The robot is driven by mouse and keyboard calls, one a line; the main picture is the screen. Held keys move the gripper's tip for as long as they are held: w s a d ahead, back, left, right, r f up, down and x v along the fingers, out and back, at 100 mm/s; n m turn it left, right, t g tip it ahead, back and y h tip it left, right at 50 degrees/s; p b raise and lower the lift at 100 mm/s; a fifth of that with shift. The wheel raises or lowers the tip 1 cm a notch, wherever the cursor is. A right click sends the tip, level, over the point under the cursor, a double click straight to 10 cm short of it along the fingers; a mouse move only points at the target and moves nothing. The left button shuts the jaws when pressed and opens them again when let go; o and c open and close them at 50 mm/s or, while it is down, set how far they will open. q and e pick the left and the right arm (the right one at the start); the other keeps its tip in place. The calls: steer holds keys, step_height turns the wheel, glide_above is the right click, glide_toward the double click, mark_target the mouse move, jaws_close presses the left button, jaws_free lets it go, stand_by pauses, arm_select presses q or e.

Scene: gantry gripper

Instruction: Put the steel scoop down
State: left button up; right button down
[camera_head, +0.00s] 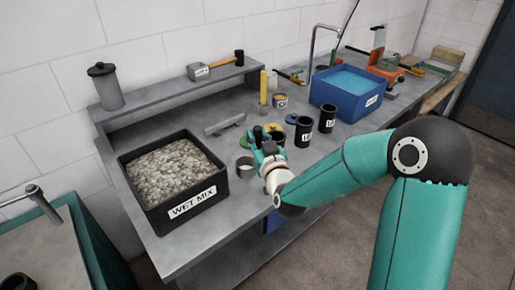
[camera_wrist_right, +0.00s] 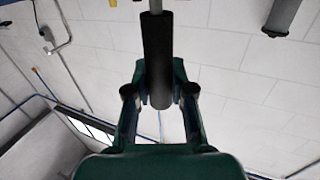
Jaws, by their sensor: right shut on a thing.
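My right gripper (camera_head: 258,138) is over the grey bench, just right of the black WET MIX bin (camera_head: 213,194). In the right wrist view, its fingers (camera_wrist_right: 158,98) are shut on the black handle of the steel scoop (camera_wrist_right: 157,50). A short length of bare metal shaft shows at the top edge there, and the rest of the scoop is outside that view. In the head view, a small steel cup shape (camera_head: 245,168) shows beside the gripper; I cannot tell whether it is the scoop's bowl or whether it touches the bench. My left gripper is not in view.
The WET MIX bin holds grey gravelly mix. Black cups (camera_head: 303,131), a yellow bottle (camera_head: 263,88) and a blue water tub (camera_head: 345,92) stand farther along the bench (camera_head: 190,240). A metal bar (camera_head: 225,124) lies behind the gripper. A raised shelf holds a grey canister (camera_head: 106,86) and a hammer.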

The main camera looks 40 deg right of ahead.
steer(key=shift+f, duration=2)
steer(key=shift+s+r, duration=0.1)
steer(key=c, duration=1)
jaws_free()
